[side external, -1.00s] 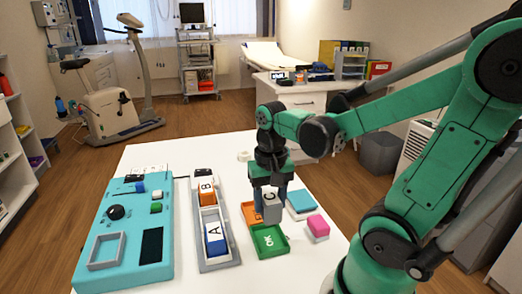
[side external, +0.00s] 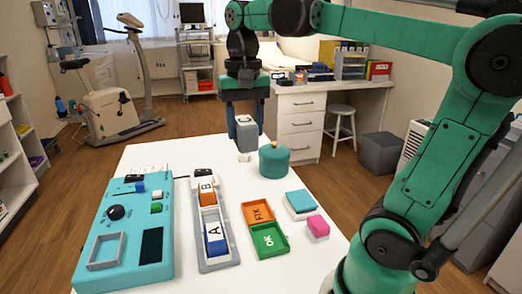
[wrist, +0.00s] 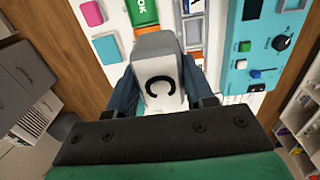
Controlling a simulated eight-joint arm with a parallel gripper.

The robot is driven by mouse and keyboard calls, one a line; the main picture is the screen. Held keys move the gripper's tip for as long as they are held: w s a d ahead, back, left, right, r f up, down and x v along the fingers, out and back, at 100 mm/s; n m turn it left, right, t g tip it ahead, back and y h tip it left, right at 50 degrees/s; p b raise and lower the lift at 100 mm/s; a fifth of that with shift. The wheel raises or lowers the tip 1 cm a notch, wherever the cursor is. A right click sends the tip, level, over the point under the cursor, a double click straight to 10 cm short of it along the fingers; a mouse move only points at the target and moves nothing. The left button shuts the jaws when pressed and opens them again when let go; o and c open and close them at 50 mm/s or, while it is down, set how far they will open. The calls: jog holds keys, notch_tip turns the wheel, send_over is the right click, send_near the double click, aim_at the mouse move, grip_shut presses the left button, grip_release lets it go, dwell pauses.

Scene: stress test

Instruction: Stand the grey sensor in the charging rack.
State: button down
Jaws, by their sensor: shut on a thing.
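My gripper (side external: 245,122) is shut on the grey sensor (side external: 246,136), a block with a white face marked C. The charging rack (side external: 221,264) is the long grey holder left of the trays. A blue sensor marked A (side external: 214,238) stands in its near part and an orange sensor marked B (side external: 206,191) farther back. The sensor and the rack are well apart.
A teal panel (side external: 115,262) with a knob lies left of the rack. Right of it are an orange tray (side external: 247,212), a green tray (side external: 283,252), a teal block (side external: 300,201) and a pink block (side external: 317,225). A teal cylinder (side external: 274,161) stands at the far right.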

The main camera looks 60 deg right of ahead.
jog(key=w+a, duration=0.2)
jog(key=w, duration=0.6)
notch_tip(320, 180, down, 20)
jog(key=shift+w+f, duration=0.1)
jog(key=shift+w, duration=0.05)
jog(key=shift+c, duration=1.7)
grip_release()
jog(key=shift+f, duration=0.1)
